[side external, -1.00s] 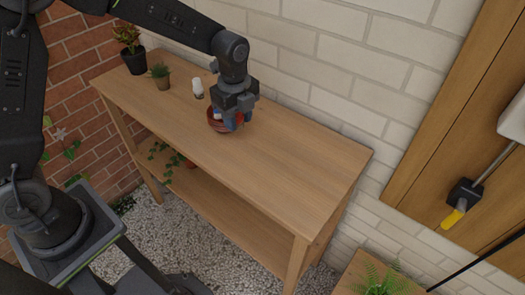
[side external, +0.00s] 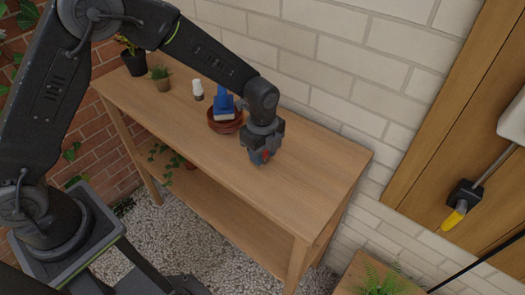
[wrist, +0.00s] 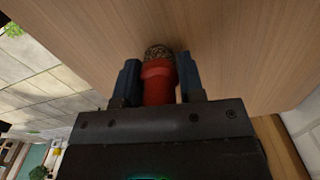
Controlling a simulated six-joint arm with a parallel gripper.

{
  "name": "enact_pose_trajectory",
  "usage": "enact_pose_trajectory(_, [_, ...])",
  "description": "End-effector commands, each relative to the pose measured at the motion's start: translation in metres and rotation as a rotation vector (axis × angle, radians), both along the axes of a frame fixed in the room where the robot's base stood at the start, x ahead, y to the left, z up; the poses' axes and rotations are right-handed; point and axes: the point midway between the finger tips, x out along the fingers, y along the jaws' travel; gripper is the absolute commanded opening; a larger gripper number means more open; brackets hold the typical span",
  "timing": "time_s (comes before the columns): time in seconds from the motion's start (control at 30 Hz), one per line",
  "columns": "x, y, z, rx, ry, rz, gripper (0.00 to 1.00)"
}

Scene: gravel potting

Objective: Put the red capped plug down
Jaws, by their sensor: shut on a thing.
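The red capped plug (wrist: 158,82) is between the two blue fingers of my gripper (wrist: 158,75) in the wrist view. Its red part is nearest me and a speckled brown end points away, toward the wood. In the side view my gripper (side external: 262,158) hangs over the middle of the bench top, and a bit of red shows at its fingertips. The gripper is shut on the plug. I cannot tell whether the plug's lower end touches the wood.
A reddish-brown dish (side external: 225,126) with a blue and white object (side external: 223,107) in it stands just left of my gripper. A small white bottle (side external: 197,89) and potted plants (side external: 160,78) stand farther left. The bench top (side external: 310,165) is clear on the right.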

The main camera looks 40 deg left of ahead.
Motion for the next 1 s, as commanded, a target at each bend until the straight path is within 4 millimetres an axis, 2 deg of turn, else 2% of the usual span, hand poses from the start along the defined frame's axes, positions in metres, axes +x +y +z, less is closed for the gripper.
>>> enact_pose_trajectory(0.17, [0.0, 0.0, -0.003, 0.0, 0.001, 0.0, 0.13])
enact_pose_trajectory(0.2, [0.0, 0.0, -0.003, 0.0, 0.001, 0.0, 0.38])
enact_pose_trajectory(0.43, [0.0, 0.0, -0.003, 0.0, 0.001, 0.0, 0.6])
enact_pose_trajectory(0.77, [0.0, 0.0, 0.001, 0.0, -0.002, 0.0, 0.61])
enact_pose_trajectory(0.87, [0.001, 0.0, 0.013, 0.0, -0.003, 0.0, 0.61])
enact_pose_trajectory(1.0, [0.001, 0.0, 0.041, -0.001, -0.006, 0.0, 0.61])
